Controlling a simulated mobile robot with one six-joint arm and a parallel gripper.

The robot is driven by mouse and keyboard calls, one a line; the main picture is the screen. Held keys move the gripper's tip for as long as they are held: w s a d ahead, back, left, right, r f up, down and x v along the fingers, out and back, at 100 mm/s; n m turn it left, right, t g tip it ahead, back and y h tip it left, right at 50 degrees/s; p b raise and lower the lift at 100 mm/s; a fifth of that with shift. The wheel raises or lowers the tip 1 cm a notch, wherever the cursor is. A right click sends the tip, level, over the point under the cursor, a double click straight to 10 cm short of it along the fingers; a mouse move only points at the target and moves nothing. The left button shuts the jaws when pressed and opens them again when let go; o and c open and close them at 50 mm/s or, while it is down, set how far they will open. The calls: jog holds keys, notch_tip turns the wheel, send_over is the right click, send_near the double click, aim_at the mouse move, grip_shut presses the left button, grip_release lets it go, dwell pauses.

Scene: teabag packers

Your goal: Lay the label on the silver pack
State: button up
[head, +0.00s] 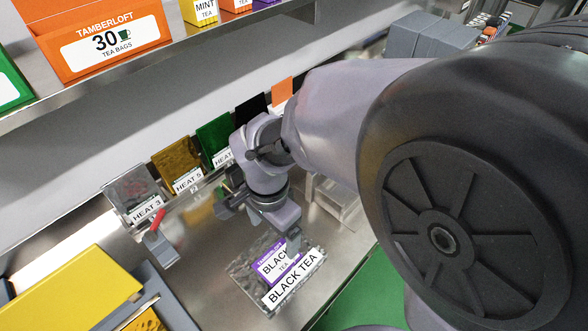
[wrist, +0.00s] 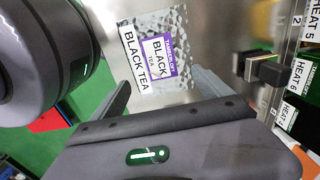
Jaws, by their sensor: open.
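A silver pack (head: 243,270) lies flat on the steel worktop, and it also shows in the wrist view (wrist: 180,20). A larger white BLACK TEA strip (head: 297,276) runs along one edge of the pack. My gripper (head: 287,238) is over the pack and partly hides the label in the head view. In the wrist view its fingers (wrist: 161,80) are apart, with nothing held between them.
Several coloured panels with HEAT tags, including a gold one (head: 178,163) and a green one (head: 214,138), stand along the back. A red-handled fixture (head: 157,225) stands left of the pack. A shelf with an orange Tamberloft box (head: 100,40) is above. A yellow surface (head: 72,290) is at lower left.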

jog(key=s+d+r+n+t+y, duration=0.1)
jog(key=s+d+r+t, duration=0.2)
jog(key=d+r, duration=0.4)
jog(key=s+d+r+n+t+y, duration=0.1)
jog(key=s+d+r+n+t, duration=0.1)
jog(key=s+d+r, duration=0.2)
jog(key=d+r, duration=0.3)
jog(key=d, duration=0.2)
jog(key=shift+d+r+n+t, duration=0.2)
jog(key=shift+r+n+t, duration=0.1)
jog(key=shift+t, duration=0.1)
